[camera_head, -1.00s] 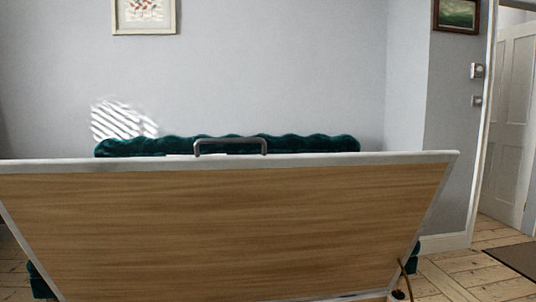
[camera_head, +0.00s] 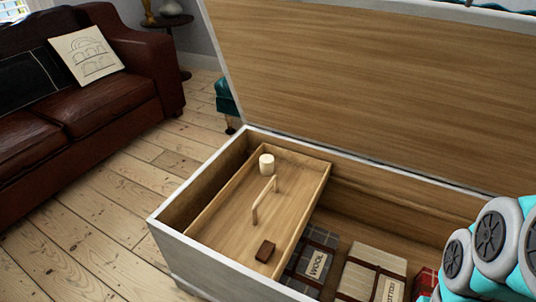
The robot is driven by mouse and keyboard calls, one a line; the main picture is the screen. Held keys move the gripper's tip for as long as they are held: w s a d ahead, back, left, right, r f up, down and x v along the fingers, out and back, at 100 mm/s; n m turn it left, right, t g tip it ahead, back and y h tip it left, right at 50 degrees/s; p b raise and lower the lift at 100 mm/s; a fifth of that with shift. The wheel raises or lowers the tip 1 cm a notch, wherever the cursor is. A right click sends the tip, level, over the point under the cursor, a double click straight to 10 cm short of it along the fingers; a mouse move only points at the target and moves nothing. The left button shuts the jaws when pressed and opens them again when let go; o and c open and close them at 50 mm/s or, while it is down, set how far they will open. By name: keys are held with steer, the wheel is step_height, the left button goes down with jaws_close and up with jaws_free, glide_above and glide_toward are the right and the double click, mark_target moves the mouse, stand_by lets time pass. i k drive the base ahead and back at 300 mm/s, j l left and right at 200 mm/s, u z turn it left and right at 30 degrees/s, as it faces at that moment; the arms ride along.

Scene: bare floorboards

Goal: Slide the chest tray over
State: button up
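An open chest (camera_head: 160,235) with white outer walls and bare wood inside fills the middle and right of the view. A shallow wooden tray (camera_head: 222,212) sits inside at its left end. The tray has an upright wooden handle (camera_head: 263,200) across its middle. A cream cylinder (camera_head: 266,163) and a small dark brown block (camera_head: 265,251) lie in the tray. Part of my arm, in white and teal, covers the chest's right side. My gripper is not in view.
Folded cloth bundles lie lower in the chest right of the tray: a grey one labelled WOOL (camera_head: 312,262), a cream one (camera_head: 370,272) and a red one (camera_head: 425,283). The raised lid (camera_head: 350,90) stands behind. A brown leather sofa (camera_head: 90,90) is at left, with clear floorboards (camera_head: 85,220) between.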

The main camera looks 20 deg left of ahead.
mark_target(266, 198)
steer(key=u, duration=1.1)
steer(key=i+j+z, duration=0.25)
steer(key=j+z, duration=0.2)
steer(key=j, duration=0.25)
steer(key=j+z, duration=0.25)
steer(key=j, duration=0.15)
